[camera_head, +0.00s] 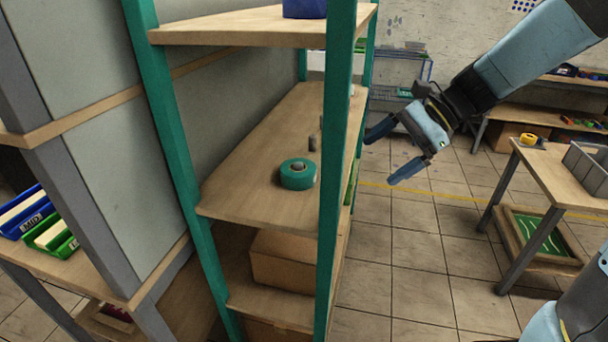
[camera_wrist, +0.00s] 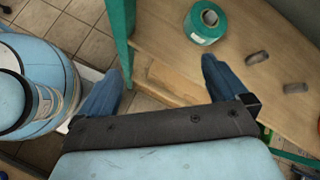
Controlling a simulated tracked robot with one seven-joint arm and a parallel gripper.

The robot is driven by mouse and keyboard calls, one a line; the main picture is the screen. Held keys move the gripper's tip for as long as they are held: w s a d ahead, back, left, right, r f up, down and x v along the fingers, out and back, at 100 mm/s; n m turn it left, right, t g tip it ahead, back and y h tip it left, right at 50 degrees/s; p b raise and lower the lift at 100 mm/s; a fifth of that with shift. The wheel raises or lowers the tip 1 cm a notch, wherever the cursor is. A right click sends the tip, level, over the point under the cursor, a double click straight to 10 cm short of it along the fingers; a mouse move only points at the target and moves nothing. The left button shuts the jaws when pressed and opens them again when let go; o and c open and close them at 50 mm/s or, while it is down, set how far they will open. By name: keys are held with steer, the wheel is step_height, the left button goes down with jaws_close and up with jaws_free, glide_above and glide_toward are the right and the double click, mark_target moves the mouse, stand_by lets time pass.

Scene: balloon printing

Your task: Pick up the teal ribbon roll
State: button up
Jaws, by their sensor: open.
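The teal ribbon roll (camera_head: 297,174) lies flat on the middle wooden shelf (camera_head: 250,190) of a green-framed rack, near the shelf's front end. In the wrist view the roll (camera_wrist: 206,22) is at the top, beyond the tip of the right-hand finger and apart from it. My gripper (camera_head: 386,152) is open and empty. In the head view it is in the air to the right of the rack, outside the shelf, with a green post (camera_head: 335,170) between it and the roll. In the wrist view my gripper (camera_wrist: 160,75) has its fingers wide apart.
Two small dark grey pieces (camera_wrist: 257,57) lie on the shelf near the roll. A blue box (camera_head: 304,9) sits on the upper shelf (camera_head: 240,30); a cardboard box (camera_head: 285,260) sits below. A side table (camera_head: 560,175) stands at right. Open floor lies between rack and table.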

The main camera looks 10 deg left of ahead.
mark_target(314, 167)
steer(key=w+a+f+m+y, duration=0.4)
steer(key=w+a+m, duration=0.2)
steer(key=w, duration=0.2)
steer(key=shift+g, duration=0.3)
steer(key=x, duration=0.7)
steer(key=shift+a+f, duration=0.2)
steer(key=shift+f+x, duration=0.15)
steer(key=shift+x, duration=1.4)
steer(key=shift+f+x, duration=0.2)
steer(key=shift+x, duration=1.35)
steer(key=shift+d, duration=0.1)
steer(key=shift+c, duration=0.5)
steer(key=c, duration=0.6)
